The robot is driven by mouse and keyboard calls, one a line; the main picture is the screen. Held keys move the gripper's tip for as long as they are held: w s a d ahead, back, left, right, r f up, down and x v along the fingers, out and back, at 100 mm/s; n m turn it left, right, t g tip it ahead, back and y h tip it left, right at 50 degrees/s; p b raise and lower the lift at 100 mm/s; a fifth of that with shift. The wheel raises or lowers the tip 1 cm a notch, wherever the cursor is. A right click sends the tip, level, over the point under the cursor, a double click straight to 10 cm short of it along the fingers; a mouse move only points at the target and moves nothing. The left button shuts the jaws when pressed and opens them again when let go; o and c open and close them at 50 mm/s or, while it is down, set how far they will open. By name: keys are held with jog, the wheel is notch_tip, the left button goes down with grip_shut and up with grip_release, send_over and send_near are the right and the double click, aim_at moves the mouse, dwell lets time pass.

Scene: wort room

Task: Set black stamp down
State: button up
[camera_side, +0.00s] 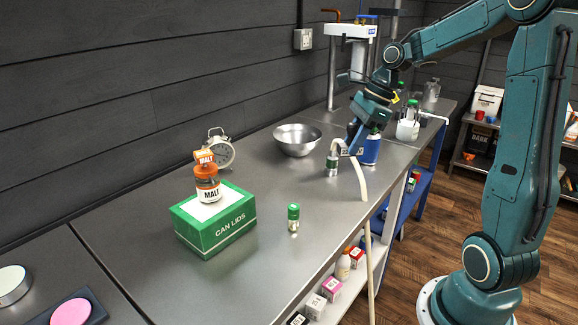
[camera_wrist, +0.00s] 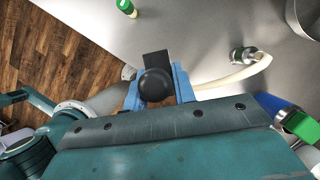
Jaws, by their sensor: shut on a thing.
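The black stamp (camera_wrist: 155,86) is between the blue fingers of my gripper (camera_wrist: 158,80) in the wrist view. Its round black knob faces the camera, and a flat dark block shows past the fingers. In the side view my gripper (camera_side: 356,139) is over the far right part of the steel bench, close to its front edge. There the stamp is hard to make out against my wrist and fingers. I cannot tell whether its underside touches the bench.
A pale hose (camera_side: 361,180) hangs over the bench edge beside my gripper, near a small green-banded jar (camera_side: 332,165). A blue container (camera_side: 371,149) stands close behind. A steel bowl (camera_side: 297,140) and a green-capped vial (camera_side: 293,218) stand farther left. Bare bench (camera_side: 265,185) lies between.

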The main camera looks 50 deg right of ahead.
notch_tip(320, 180, down, 12)
jog(key=shift+f, duration=0.1)
jog(key=shift+f, duration=0.1)
jog(key=shift+f, duration=2)
jog(key=shift+f, duration=0.1)
jog(key=o, duration=1)
jog(key=v, duration=1.2)
